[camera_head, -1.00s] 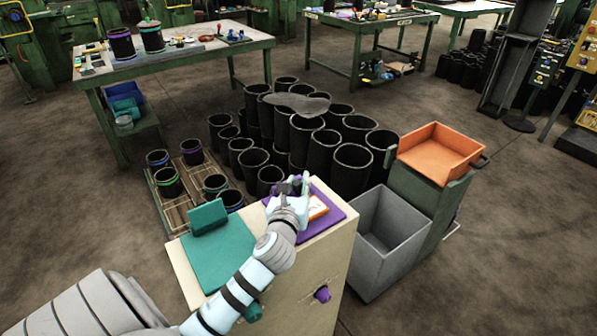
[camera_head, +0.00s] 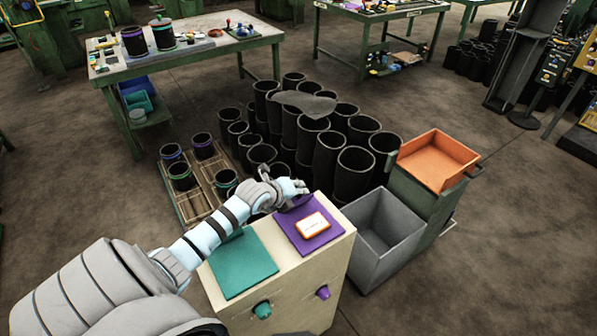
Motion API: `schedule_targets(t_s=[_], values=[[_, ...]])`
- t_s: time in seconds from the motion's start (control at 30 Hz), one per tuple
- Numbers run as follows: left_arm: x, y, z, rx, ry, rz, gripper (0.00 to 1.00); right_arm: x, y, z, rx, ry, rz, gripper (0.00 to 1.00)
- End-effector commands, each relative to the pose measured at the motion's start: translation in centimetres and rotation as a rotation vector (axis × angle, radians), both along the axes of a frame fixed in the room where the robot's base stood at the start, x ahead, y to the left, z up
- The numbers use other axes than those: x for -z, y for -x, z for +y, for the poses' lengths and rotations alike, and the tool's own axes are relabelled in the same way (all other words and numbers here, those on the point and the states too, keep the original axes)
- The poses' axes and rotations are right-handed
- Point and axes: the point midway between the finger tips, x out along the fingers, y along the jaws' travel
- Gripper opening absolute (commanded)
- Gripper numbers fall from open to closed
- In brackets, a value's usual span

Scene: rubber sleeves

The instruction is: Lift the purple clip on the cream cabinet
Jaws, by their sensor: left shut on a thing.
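The cream cabinet (camera_head: 330,258) stands in the lower middle, with a purple pad (camera_head: 291,227) and a teal pad (camera_head: 243,268) on top. The purple clip (camera_head: 295,203) shows as a small purple strip at the back edge of the purple pad, mostly hidden by my left gripper (camera_head: 292,189). That gripper reaches in from the left over the back edge and is shut on the clip; its fingertips are small and hard to make out. My right gripper is not in view.
An orange-and-white box (camera_head: 313,224) lies on the purple pad. A teal knob (camera_head: 262,310) and a purple knob (camera_head: 323,293) are on the cabinet's front. A grey bin (camera_head: 383,235) stands to the right. Black sleeves (camera_head: 356,172) crowd behind; an orange tray (camera_head: 437,158) sits right.

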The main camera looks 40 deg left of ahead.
Motion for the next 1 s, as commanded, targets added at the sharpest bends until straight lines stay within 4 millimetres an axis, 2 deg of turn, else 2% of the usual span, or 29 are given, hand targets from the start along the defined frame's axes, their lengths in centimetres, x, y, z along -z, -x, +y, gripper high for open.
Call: schedule_targets(t_s=[0.6,0.8,1.0], values=[[1.6,-0.8,2.2,-0.001,0.492,0.14,0.0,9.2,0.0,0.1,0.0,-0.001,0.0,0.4],[1.6,-0.9,2.4,0.0,0.58,0.168,0.0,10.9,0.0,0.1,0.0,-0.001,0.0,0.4],[1.5,-0.8,2.5,0.0,0.621,0.183,0.0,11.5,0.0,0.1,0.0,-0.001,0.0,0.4]])
